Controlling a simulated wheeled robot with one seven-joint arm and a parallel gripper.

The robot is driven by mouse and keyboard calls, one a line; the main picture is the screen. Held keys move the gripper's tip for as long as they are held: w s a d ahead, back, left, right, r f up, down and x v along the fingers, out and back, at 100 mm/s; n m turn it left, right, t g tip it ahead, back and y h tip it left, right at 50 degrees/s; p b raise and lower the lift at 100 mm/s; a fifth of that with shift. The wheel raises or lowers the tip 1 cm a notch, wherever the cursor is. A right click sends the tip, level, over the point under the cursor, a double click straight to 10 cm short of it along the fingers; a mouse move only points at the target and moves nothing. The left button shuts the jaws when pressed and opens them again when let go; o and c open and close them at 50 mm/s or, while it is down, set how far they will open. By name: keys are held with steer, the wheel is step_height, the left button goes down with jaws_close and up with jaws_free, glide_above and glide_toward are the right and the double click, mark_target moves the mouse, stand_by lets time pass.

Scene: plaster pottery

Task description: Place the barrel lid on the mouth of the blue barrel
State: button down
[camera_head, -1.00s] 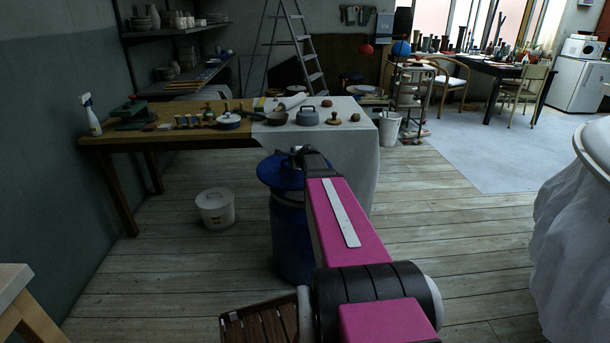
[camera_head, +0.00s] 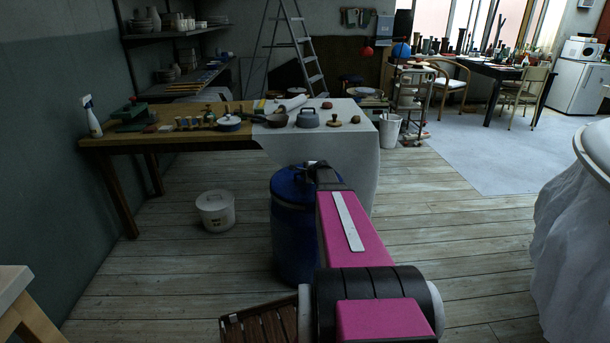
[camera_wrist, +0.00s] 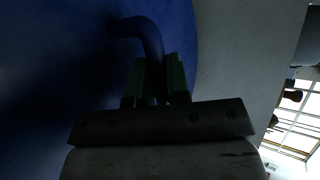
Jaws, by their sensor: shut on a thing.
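The blue barrel (camera_head: 292,243) stands on the floor in front of the table, left of my arm. The round blue barrel lid (camera_head: 287,184) is at the top of the barrel, roughly lined up with its mouth. I cannot tell whether it touches the rim. In the wrist view the lid (camera_wrist: 60,75) fills the left side as a dark blue surface with a bent handle (camera_wrist: 145,35). My gripper (camera_wrist: 155,78) is shut on that handle. In the head view my gripper is mostly hidden by my wrist. The barrel's mouth is hidden beneath the lid.
A table (camera_head: 190,137) with pots and tools stands behind the barrel, its right part under a white cloth (camera_head: 340,150). Slatted wood (camera_head: 262,325) lies near the bottom. Open floor (camera_head: 440,230) extends to the right.

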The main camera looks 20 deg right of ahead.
steer(key=shift+f, duration=0.1)
steer(key=c, duration=1.1)
jaws_free()
steer(key=shift+s+r, duration=0.25)
steer(key=shift+s, duration=0.05)
steer(key=v, duration=1.1)
steer(key=shift+s+a, duration=0.25)
steer(key=s+a+f+n+g, duration=0.3)
steer(key=s+a+n, duration=0.3)
steer(key=s+a, duration=0.2)
steer(key=s+a+f+n+g+h, duration=0.1)
steer(key=s+a+f+n+g, duration=0.2)
steer(key=s+a+n, duration=0.3)
steer(key=s+a+f+n+g, duration=0.4)
steer(key=s+a+n, duration=0.3)
steer(key=s+a, duration=0.3)
steer(key=shift+g+h, duration=0.4)
steer(key=shift+g, duration=0.4)
steer(key=shift+f, duration=0.1)
